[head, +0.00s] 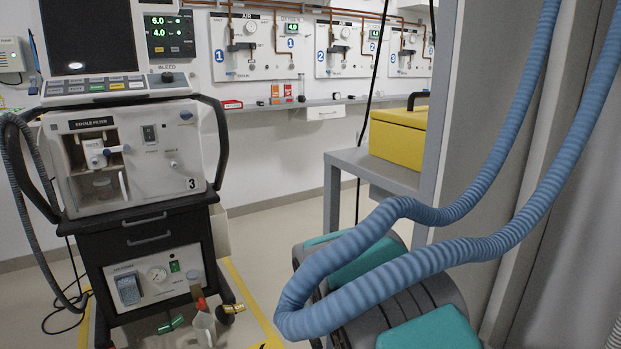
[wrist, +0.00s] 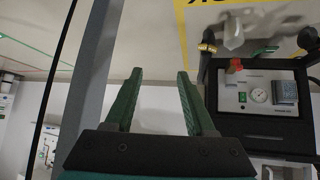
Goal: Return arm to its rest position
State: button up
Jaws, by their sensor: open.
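My gripper (wrist: 157,82) shows in the wrist view with its two green fingers spread apart and nothing between them. In the head view I cannot make out the fingers; teal and dark grey links of my arm show at the lower middle and right. The wrist picture appears upside down, with the lower front panel of the ventilator (wrist: 258,98) to the right of the fingers, apart from them. A thick blue corrugated hose (head: 395,209) hangs from the top right and loops down in front of my arm in the head view. I cannot tell whether it touches the arm.
The ventilator marked 3 (head: 150,165) stands on a dark cart (head: 152,232) at the left. A yellow box (head: 398,132) sits on a grey stand (head: 375,170) behind the hose. A grey column fills the right. Floor (head: 262,232) shows between cart and stand.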

jog(key=s+d+r+g+h, duration=0.1)
jog(key=s+d+r+g, duration=0.1)
jog(key=s+d+r, duration=0.45)
jog(key=s+d+r+m+g+p, duration=0.1)
jog(key=s+d+r+g, duration=0.2)
jog(key=s, duration=1.1)
jog(key=s+d+r+m+g+p, duration=0.1)
jog(key=s+d+r+g, duration=0.2)
jog(key=s, duration=1.1)
jog(key=s+d+r+g+h+p, duration=0.1)
jog(key=s+d, duration=0.4)
jog(key=s, duration=0.9)
notch_tip(320, 180, up, 2)
jog(key=shift+d+m+g, duration=0.2)
jog(key=shift+m+g, duration=0.2)
jog(key=shift+g, duration=0.5)
